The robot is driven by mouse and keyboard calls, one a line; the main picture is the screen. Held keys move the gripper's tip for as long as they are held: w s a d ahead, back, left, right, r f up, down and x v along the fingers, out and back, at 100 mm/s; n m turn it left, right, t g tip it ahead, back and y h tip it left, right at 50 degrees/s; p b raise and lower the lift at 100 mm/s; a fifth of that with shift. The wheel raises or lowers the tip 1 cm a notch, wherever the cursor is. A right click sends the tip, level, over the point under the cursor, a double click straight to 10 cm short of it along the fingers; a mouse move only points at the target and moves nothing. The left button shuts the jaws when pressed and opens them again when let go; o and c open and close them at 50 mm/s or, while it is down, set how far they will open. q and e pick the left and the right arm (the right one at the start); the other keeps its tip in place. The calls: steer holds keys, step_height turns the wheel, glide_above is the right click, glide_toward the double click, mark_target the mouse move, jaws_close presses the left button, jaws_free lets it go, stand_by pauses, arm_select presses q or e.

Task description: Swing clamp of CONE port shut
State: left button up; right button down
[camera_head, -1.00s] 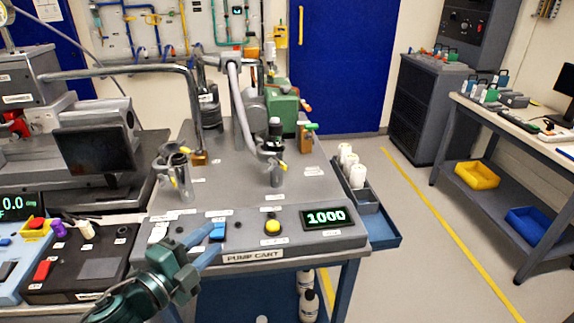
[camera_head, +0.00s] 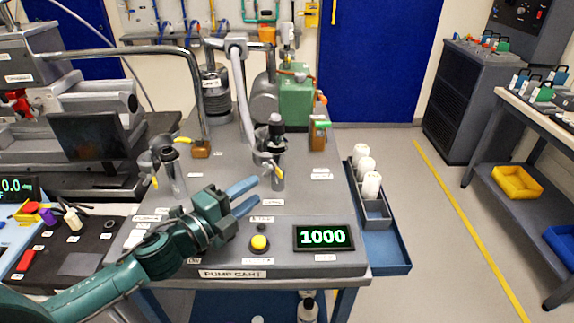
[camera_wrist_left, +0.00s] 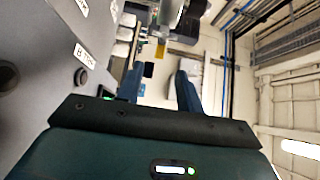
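The pump cart (camera_head: 228,258) carries two upright port fittings with yellow-handled clamps. One port (camera_head: 174,172) stands left, with its yellow clamp lever (camera_head: 155,181) hanging at its side. The other port (camera_head: 271,148) stands mid-cart, with a yellow clamp lever (camera_head: 279,172) low on its right. The port labels are too small to read, so I cannot tell which is CONE or how far each clamp is closed. My left gripper (camera_head: 258,191) is open and empty, blue fingers apart, just in front of the mid-cart port. Its fingers also show apart in the left wrist view (camera_wrist_left: 160,82). My right gripper is out of view.
A yellow button (camera_head: 259,243) and a display reading 1000 (camera_head: 323,237) are on the cart's front panel. A grey pipe (camera_head: 190,80) arches behind the left port. A green pump (camera_head: 297,97) stands at the back. A side tray (camera_head: 377,222) holds white bottles.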

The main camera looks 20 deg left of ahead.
mark_target(278, 174)
arm_select(q)
steer(key=p+x, duration=0.2)
steer(key=x, duration=0.9)
steer(key=shift+d, duration=0.1)
jaws_close()
